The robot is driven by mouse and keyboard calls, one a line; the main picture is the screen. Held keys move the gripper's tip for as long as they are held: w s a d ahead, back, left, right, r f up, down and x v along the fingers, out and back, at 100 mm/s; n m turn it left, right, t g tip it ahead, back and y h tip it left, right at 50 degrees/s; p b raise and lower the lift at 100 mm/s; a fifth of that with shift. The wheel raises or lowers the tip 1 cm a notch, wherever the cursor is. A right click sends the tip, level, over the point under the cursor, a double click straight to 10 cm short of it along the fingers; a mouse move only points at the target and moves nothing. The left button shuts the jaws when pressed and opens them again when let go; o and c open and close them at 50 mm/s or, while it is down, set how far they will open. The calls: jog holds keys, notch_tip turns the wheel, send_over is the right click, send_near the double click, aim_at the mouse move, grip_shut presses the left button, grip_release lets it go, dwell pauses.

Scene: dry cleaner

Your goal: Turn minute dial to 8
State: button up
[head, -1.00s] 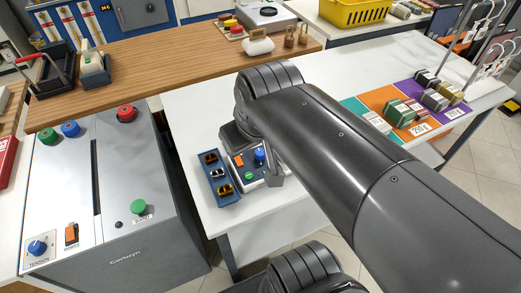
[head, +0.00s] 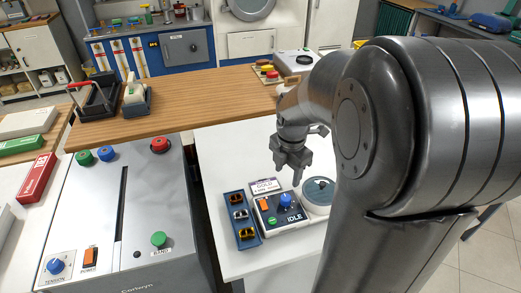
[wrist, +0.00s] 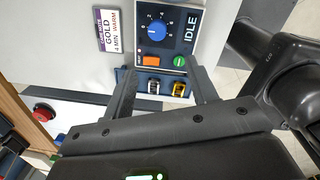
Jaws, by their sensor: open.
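The blue minute dial (head: 285,201) sits on a dark-faced control box (head: 266,215) marked IDLE, on the white table. In the wrist view the blue dial (wrist: 156,29) has numbers around it, and its setting is too small to read surely. An orange switch (head: 263,205) and a green button (head: 272,222) share the panel. My gripper (head: 296,178) is open and empty, above and behind the dial in the head view, apart from it. In the wrist view its two fingers (wrist: 163,72) point toward the panel, with the dial beyond their tips.
A round lidded pot (head: 319,194) stands close on the right. A large grey machine (head: 165,215) is at left.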

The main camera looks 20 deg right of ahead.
aim_at(286, 197)
jog(key=f+n, duration=0.1)
jog(key=f, duration=0.3)
jog(key=w+f, duration=0.1)
jog(key=f, duration=0.3)
jog(key=d+f+n, duration=0.1)
jog(key=f, duration=0.3)
jog(key=shift+w+d+f+n, duration=0.1)
jog(key=shift+w+f+n, duration=0.1)
jog(key=shift+f+n, duration=0.15)
jog(key=c, duration=1)
